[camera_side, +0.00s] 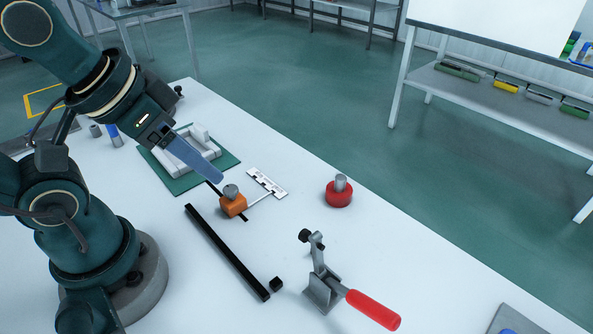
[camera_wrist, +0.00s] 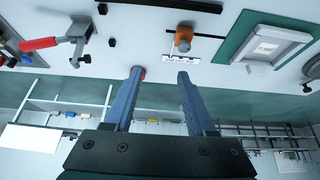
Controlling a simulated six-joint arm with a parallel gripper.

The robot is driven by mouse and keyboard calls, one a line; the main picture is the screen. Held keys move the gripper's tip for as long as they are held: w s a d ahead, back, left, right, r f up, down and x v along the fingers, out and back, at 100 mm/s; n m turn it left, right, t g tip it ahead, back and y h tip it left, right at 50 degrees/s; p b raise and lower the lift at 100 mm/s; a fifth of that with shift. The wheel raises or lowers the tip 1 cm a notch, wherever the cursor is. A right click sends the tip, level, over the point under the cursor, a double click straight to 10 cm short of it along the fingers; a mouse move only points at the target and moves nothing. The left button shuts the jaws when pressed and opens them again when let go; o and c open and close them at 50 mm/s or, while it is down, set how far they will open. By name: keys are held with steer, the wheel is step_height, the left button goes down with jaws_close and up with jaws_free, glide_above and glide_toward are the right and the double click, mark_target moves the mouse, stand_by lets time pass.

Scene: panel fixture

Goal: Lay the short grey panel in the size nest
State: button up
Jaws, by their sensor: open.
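My gripper (camera_side: 214,180) has blue-grey fingers and hovers above the table near the green mat; in the wrist view (camera_wrist: 160,75) its fingers are apart with nothing between them. A pale frame, seemingly the size nest, (camera_side: 205,136) lies on the green mat (camera_side: 175,184), partly hidden by my fingers in the side view. It shows whole in the wrist view (camera_wrist: 303,40) at the upper right, with a light grey inside. I cannot tell whether that inside is the short grey panel or the frame's floor. No separate grey panel can be made out.
An orange block with a grey knob (camera_side: 233,205) stands close by a white marked strip (camera_side: 267,183). A red knobbed disc (camera_side: 339,194), a red-handled clamp (camera_side: 372,309), a black bar (camera_side: 226,251) and a black cube (camera_side: 276,284) are on the white table.

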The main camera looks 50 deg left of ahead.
steer(key=w+a+r+n+y, duration=0.25)
steer(key=w+a+n, duration=0.2)
steer(key=n, duration=0.25)
steer(key=n+g+y, duration=0.3)
steer(key=n+g, duration=0.2)
steer(key=n, duration=0.6)
glide_toward(200, 126)
step_height(200, 126, down, 2)
steer(key=w+a, duration=0.2)
steer(key=shift+g+h, duration=0.3)
steer(key=shift+h, duration=0.25)
steer(key=f, duration=0.2)
steer(key=s+a+f, duration=0.1)
steer(key=f, duration=0.1)
steer(key=a+f, duration=0.1)
steer(key=f, duration=0.1)
steer(key=shift+s, duration=0.3)
steer(key=shift+a+f, duration=0.35)
steer(key=shift+f, duration=0.3)
